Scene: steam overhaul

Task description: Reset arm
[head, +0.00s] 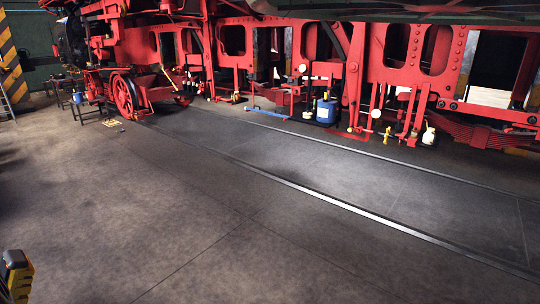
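My gripper does not clearly show in the head view. A dark and yellow part (15,275) stands at the lower left corner, cut off by the picture edge. I cannot tell whether it belongs to my arm. No fingertips are visible, and nothing held is visible.
A large red locomotive frame (375,60) spans the back. A blue container (326,111) stands by it, and a small table (90,113) is at the far left. Rails (330,201) cross the grey floor (130,220), whose front and middle are clear. A striped yellow-black post (10,65) stands far left.

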